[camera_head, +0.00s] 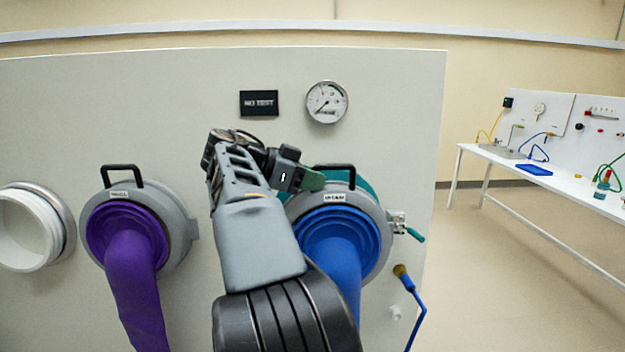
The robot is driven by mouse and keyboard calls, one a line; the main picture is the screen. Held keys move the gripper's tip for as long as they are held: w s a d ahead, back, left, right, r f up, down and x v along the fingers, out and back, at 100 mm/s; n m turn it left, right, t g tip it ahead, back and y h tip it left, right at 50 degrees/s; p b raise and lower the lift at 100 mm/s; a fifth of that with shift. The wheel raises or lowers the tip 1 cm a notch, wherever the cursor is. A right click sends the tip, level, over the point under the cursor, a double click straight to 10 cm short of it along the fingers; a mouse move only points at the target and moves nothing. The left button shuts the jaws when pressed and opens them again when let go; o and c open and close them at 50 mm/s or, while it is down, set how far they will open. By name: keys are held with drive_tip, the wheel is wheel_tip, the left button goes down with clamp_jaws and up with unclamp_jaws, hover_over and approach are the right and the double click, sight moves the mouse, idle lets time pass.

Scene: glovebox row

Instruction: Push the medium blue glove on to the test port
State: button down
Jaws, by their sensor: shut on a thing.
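The blue glove (343,255) hangs from a grey ring (372,215) on the right part of the panel. A black handle (345,167) stands on top of the ring, and a small white label is below it. A teal rim (362,190) shows behind the ring's upper edge; it may belong to the test port, which is otherwise hidden. I cannot tell whether ring and rim touch. My gripper (314,181) is at the ring's upper left, shut on the black handle. My arm covers the ring's left side and part of the glove.
A latch with a teal lever (414,235) sits right of the ring, above a blue hose with a brass end (401,271). A purple glove (130,255) and an open white port (25,230) are left. A "NO TEST" sign (259,104) and gauge (326,102) are above. Floor at right is clear before a white bench (560,190).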

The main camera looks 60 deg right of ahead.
drive_tip(key=shift+w+d+f+p, duration=0.1)
drive_tip(key=shift+w+d+p, duration=0.15)
drive_tip(key=shift+w+d, duration=0.6)
drive_tip(key=shift+w+d+f+p, duration=0.2)
drive_tip(key=shift+w+d, duration=0.3)
drive_tip(key=shift+d, duration=0.55)
drive_tip(key=shift+w+d+f+p, duration=0.1)
drive_tip(key=shift+w+d+p, duration=0.15)
drive_tip(key=shift+w+d, duration=0.6)
idle(2.8)
drive_tip(key=c, duration=1.1)
unclamp_jaws()
drive_tip(key=shift+s+d, duration=0.1)
drive_tip(key=shift+d, duration=0.05)
drive_tip(key=shift+o, duration=0.2)
drive_tip(key=v, duration=1.3)
drive_tip(key=shift+w+a, duration=0.25)
drive_tip(key=shift+a, duration=0.1)
drive_tip(key=shift+r, duration=0.1)
